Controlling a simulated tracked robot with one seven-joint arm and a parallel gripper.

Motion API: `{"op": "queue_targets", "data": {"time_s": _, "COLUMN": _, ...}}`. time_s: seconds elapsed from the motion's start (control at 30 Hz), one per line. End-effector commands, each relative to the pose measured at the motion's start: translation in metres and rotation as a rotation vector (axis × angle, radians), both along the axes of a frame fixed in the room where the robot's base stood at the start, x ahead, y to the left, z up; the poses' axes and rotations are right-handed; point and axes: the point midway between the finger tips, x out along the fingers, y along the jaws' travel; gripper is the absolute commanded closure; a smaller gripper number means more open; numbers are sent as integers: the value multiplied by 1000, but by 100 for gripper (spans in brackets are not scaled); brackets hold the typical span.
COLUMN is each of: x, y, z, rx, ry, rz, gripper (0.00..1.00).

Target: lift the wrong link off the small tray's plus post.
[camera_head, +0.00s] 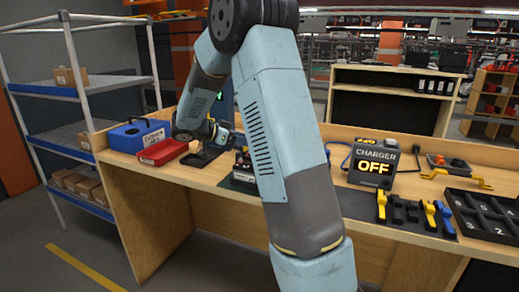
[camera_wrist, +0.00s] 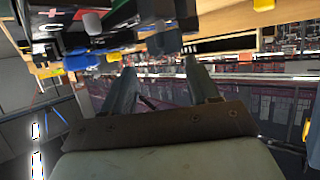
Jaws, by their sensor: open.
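My gripper (camera_wrist: 160,72) is open and empty in the wrist view, its two grey fingers pointing up the picture. In the head view my gripper (camera_head: 222,134) hangs over the left part of the bench, small and partly hidden. A dark small tray (camera_head: 240,180) lies just right of it, partly covered by my arm. In the wrist view, dark parts with a red plus mark (camera_wrist: 48,14) sit at the upper left, beyond the fingers and apart from them. I cannot make out which piece is the wrong link.
A red box (camera_head: 162,152) and a blue case (camera_head: 136,134) stand on the bench's left end. A charger (camera_head: 372,164) reading OFF, a rack of black, yellow and blue links (camera_head: 412,213) and a black compartment tray (camera_head: 484,219) are at the right.

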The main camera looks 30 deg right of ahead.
Motion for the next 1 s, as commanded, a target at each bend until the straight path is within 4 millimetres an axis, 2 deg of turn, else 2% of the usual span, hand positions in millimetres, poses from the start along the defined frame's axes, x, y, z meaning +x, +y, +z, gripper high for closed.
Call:
{"op": "queue_targets", "data": {"time_s": 0.23, "x": -1, "y": -13, "z": -5, "rx": -1, "ry": 1, "rz": -1, "gripper": 40}}
{"op": "queue_targets", "data": {"time_s": 0.6, "x": -2, "y": -51, "z": -20, "rx": 1, "ry": 1, "rz": -1, "gripper": 40}}
{"op": "queue_targets", "data": {"time_s": 0.9, "x": -1, "y": -53, "z": -21, "rx": 0, "ry": 0, "rz": 1, "gripper": 40}}
{"op": "queue_targets", "data": {"time_s": 1.0, "x": -1, "y": -54, "z": -21, "rx": 0, "ry": 0, "rz": 1, "gripper": 50}}
